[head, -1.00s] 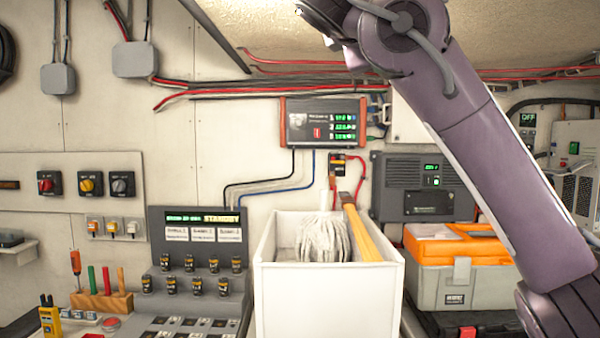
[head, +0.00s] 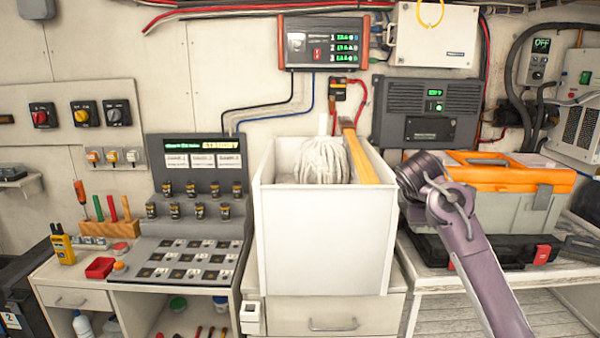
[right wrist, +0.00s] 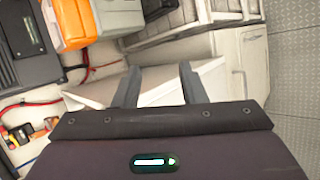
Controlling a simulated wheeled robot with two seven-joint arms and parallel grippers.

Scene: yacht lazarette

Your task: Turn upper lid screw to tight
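A white wall box (head: 437,38) with a flat lid is at the upper right of the head view, with a yellow loop at its top edge. It may be the lidded box of the task; I cannot make out any lid screw on it. My right arm is below it, in front of the orange-lidded toolbox, and its gripper cannot be seen in the head view. In the right wrist view my right gripper (right wrist: 160,86) has its two fingers apart with nothing held between them. A white surface, probably the open bin, lies beyond the fingers. My left gripper is in neither view.
The open white bin (head: 323,240) holds a mop head and a yellow-handled tool. The toolbox (head: 490,172) stands right of it. A dark inverter (head: 428,108) hangs below the wall box. A control console (head: 190,250) stands at left. Red and black cables run along the wall.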

